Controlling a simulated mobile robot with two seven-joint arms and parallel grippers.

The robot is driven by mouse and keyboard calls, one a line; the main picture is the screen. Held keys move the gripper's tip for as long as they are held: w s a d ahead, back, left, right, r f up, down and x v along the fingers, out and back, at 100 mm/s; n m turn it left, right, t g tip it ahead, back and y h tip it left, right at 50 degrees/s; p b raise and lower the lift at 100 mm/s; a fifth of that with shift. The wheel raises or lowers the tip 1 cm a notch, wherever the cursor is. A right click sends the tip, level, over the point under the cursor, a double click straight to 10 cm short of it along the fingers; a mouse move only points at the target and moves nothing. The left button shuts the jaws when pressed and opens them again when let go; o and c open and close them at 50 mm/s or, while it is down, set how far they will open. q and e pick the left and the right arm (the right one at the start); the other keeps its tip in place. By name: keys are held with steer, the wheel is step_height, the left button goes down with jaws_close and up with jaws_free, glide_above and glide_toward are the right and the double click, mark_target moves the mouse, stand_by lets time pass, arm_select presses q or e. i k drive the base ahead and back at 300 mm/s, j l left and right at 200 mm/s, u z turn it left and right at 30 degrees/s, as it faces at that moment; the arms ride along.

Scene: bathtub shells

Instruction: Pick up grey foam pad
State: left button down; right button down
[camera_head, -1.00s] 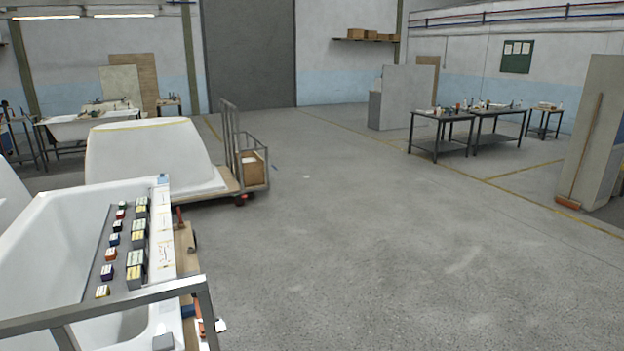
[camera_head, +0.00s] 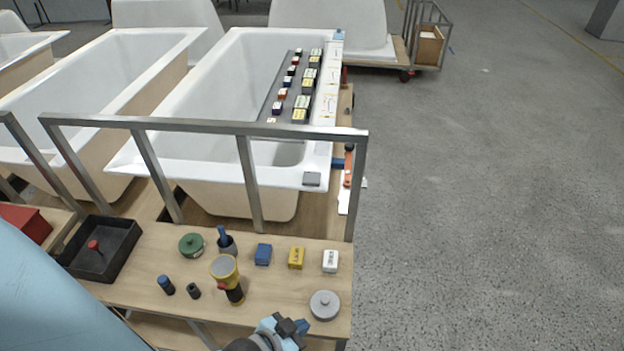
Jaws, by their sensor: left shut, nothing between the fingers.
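A small grey block that looks like the foam pad (camera_head: 312,179) lies flat on the near right corner of the white bathtub's rim (camera_head: 240,172). My left gripper (camera_head: 290,327) is at the bottom edge of the view, low over the near edge of the wooden shelf. It is shut and empty, well short of the pad, with the metal rail between them. My right gripper is not in view.
A metal rail (camera_head: 200,125) stands between the shelf (camera_head: 140,270) and the tub. The shelf holds a yellow-black flashlight (camera_head: 226,278), a grey lidded pot (camera_head: 324,304), small blocks and a black tray (camera_head: 100,250). Open floor lies to the right.

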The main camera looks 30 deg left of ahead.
mark_target(310, 178)
steer(key=z, duration=2.15)
steer(key=i+l+z, duration=0.1)
steer(key=i, duration=0.25)
steer(key=i+l+z, duration=0.1)
steer(key=i, duration=0.3)
steer(key=i+j+u, duration=0.1)
steer(key=i+u, duration=0.2)
steer(key=u, duration=0.2)
steer(key=i+u, duration=0.3)
steer(key=u, duration=0.15)
steer(key=i+l+u, duration=0.1)
steer(key=i+u, duration=0.2)
steer(key=u, duration=0.2)
steer(key=i+j+u, duration=0.15)
steer(key=i+u, duration=0.55)
steer(key=u, duration=0.15)
steer(key=i+u, duration=0.75)
steer(key=i, duration=0.45)
steer(key=i+u, duration=0.25)
steer(key=i, duration=0.5)
steer(key=i+u, duration=0.4)
steer(key=i+l+u, duration=0.1)
steer(key=u, duration=0.25)
steer(key=i+l+u, duration=0.2)
steer(key=u, duration=0.2)
steer(key=i+u, duration=0.15)
steer(key=u, duration=1.65)
